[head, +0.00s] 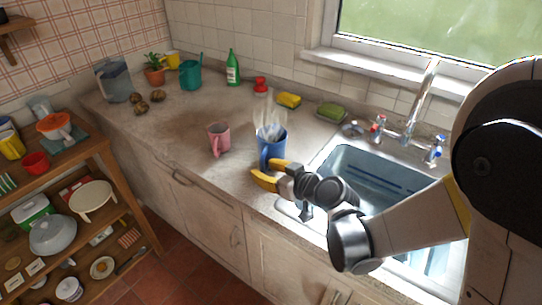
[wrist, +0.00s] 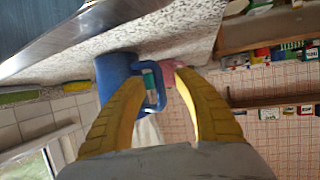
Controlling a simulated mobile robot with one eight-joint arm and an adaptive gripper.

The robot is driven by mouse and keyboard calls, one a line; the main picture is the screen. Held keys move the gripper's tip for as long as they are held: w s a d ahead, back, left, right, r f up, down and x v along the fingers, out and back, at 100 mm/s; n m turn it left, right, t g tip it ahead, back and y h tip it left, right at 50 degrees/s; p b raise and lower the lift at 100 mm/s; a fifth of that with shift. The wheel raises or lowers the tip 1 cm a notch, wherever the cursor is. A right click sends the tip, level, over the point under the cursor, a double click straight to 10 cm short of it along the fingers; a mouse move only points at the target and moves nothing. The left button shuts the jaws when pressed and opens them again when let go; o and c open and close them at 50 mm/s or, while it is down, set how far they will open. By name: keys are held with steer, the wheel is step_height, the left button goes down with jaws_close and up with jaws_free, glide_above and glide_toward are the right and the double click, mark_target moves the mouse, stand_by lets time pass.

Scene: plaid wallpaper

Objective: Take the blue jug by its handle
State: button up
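The blue jug (head: 272,146) stands upright on the worktop left of the sink, with something whitish and clear sticking out of its top. In the wrist view, which is upside down, the blue jug (wrist: 112,70) is ahead of the left finger, which hides part of it. Its handle (wrist: 161,92) shows in the gap between the two yellow fingers. My gripper (head: 261,169) is at the jug's near side, low by the worktop's front. In the wrist view my gripper (wrist: 161,75) is open, with its fingertips apart. I cannot tell whether either finger touches the handle.
A pink jug (head: 219,139) stands just left of the blue jug. The sink (head: 372,180) with its tap (head: 420,100) lies to the right. The worktop to the left is mostly clear.

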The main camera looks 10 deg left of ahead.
steer(key=shift+x, duration=0.95)
steer(key=shift+d, duration=0.15)
jaws_close()
steer(key=shift+r, duration=0.2)
